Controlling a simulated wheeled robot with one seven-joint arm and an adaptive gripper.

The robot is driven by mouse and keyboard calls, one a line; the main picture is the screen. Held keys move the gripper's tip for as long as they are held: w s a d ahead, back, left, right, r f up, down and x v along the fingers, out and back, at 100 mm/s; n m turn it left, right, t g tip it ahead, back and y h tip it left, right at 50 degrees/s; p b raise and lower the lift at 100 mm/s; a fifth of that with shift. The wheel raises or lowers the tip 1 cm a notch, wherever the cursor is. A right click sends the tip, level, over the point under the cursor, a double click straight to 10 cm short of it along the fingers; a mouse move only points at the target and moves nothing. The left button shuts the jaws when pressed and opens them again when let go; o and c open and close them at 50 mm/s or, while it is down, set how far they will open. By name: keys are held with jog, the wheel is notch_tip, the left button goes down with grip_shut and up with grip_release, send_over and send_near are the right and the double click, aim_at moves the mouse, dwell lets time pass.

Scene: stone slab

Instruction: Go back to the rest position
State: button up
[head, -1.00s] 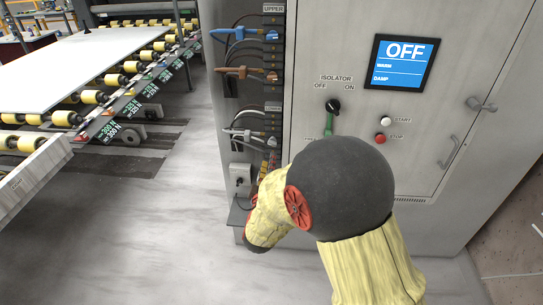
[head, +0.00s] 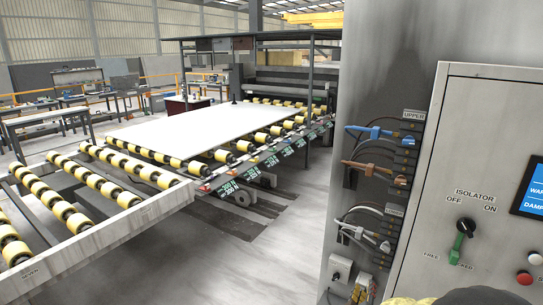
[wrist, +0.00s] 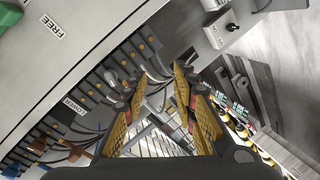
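My gripper (wrist: 160,74) shows in the wrist view with two yellow-and-black fingers. The fingertips stand apart with nothing visible held between them. It is close to the cabinet's side panel, where grey cables and a row of dark terminals with yellow ends (wrist: 118,58) show behind and left of the fingers. In the head view my gripper is out of sight; only a bit of my arm's yellow cover and dark joint shows at the bottom right edge.
A white slab (head: 185,130) lies on the roller line (head: 70,220) at left. Grey floor (head: 285,250) between is clear.

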jog(key=s+a+f+m+g+y, duration=0.2)
jog(key=s+a+f+g+y, duration=0.25)
jog(key=a+f, duration=0.3)
jog(key=s+a+r+m+g+y, duration=0.2)
jog(key=s+a+y, duration=0.1)
jog(key=s+a, duration=0.3)
jog(key=s+r+m+g+b, duration=0.1)
jog(key=s+r+g, duration=0.1)
jog(key=s+r, duration=0.45)
jog(key=s+r+g, duration=0.2)
jog(key=s+r, duration=0.1)
jog(key=s, duration=0.6)
jog(key=s+d+r+t, duration=0.2)
jog(key=s+r, duration=0.1)
jog(key=r, duration=0.5)
jog(key=shift+d+r+t+b, duration=0.2)
jog(key=shift+r+t+b, duration=0.05)
jog(key=shift+t+b, duration=0.15)
